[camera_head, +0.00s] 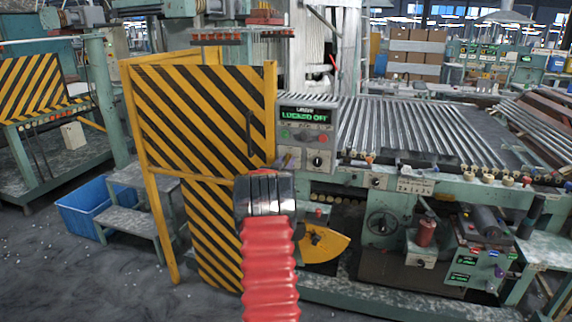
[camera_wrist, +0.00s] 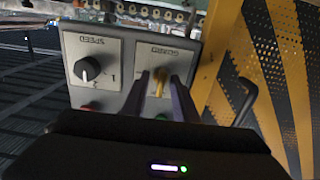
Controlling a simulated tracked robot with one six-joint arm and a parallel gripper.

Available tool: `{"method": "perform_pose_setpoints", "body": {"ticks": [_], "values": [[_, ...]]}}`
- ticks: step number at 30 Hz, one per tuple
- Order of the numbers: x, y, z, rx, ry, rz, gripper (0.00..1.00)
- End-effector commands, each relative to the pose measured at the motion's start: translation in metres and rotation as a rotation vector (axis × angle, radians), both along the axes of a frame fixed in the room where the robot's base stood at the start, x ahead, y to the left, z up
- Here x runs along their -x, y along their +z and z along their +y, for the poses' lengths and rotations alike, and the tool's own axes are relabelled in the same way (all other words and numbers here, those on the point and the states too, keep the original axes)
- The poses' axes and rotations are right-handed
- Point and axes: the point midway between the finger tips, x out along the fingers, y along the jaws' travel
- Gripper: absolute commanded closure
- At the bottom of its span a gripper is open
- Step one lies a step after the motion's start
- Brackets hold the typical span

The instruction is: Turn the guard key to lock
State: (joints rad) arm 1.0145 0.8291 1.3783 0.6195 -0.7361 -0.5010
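The guard key (camera_wrist: 159,84) is a small brass-coloured key on the plate marked GUARD, which appears upside down in the wrist view. My gripper (camera_wrist: 160,76) has its two dark fingers apart, one on each side of the key, with a gap visible around it. How deep the fingertips reach along the key is hard to tell. In the head view my gripper (camera_head: 266,176) is in front of the lower left of the grey control box (camera_head: 328,139). Its display (camera_head: 305,116) appears to read "LOCKED OFF". The key is too small to make out there.
A black SPEED knob (camera_wrist: 88,68) sits beside the key plate. A yellow-and-black striped guard door (camera_head: 205,115) with a dark handle (camera_head: 249,134) stands left of the box. A roller bed (camera_head: 415,130) extends to the right. A blue bin (camera_head: 85,208) is on the floor.

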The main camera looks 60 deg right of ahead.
Motion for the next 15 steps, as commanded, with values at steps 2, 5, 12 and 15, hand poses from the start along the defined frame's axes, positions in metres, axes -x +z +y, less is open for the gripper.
{"method": "perform_pose_setpoints", "body": {"ticks": [2,5,12,15], "values": [[0.000,0.000,0.000,0.000,0.001,0.000,0.73],[-0.001,0.000,0.002,0.000,0.001,0.000,0.73],[0.001,0.001,0.017,0.000,0.001,0.001,0.73],[0.003,0.001,0.028,0.000,0.002,0.001,0.73]]}}
